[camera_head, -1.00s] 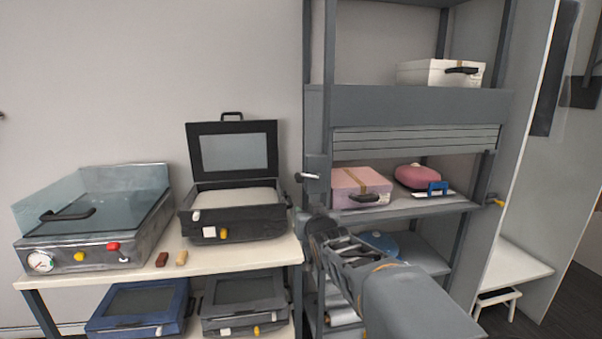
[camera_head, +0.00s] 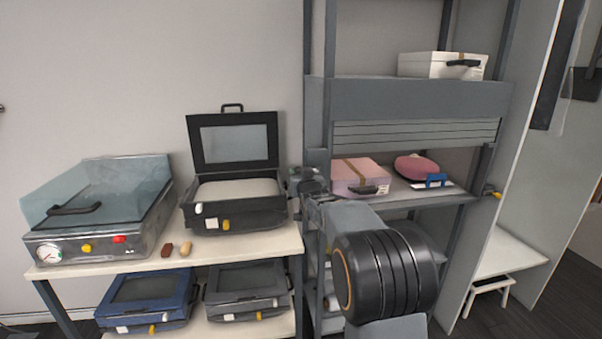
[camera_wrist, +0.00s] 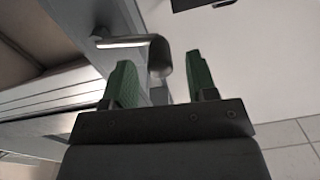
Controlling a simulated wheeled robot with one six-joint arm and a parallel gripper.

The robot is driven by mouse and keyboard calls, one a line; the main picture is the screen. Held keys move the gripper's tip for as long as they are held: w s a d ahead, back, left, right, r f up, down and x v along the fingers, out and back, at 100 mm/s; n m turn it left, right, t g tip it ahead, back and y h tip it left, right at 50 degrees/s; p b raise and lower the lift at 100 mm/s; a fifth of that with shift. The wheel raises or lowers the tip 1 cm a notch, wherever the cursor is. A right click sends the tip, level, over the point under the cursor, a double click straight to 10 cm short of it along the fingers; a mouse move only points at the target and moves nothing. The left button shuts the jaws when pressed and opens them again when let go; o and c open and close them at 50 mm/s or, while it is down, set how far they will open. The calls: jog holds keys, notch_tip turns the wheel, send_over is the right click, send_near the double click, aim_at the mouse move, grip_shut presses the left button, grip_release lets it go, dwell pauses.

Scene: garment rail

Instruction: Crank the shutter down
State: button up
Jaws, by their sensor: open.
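The grey slatted shutter (camera_head: 415,132) is partly lowered below the housing of the rack, with the shelf opening below it uncovered. It also shows at the left of the wrist view (camera_wrist: 50,92). In the wrist view the crank has a shiny metal arm (camera_wrist: 120,42) ending in a grey, rounded handle (camera_wrist: 158,60). My gripper (camera_wrist: 160,66) is open, its green fingers on either side of the handle; I cannot tell whether either touches it. In the head view my gripper (camera_head: 308,182) is at the rack's left post and hides most of the crank.
A pink box (camera_head: 358,172), a pink rounded case (camera_head: 416,167) and a blue-handled item (camera_head: 436,181) are on the shelf below the shutter. A white box (camera_head: 440,64) is on top. An open black case (camera_head: 236,215) stands on the table close left.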

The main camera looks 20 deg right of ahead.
jog(key=shift+w, duration=0.4)
jog(key=shift+c, duration=0.3)
grip_shut()
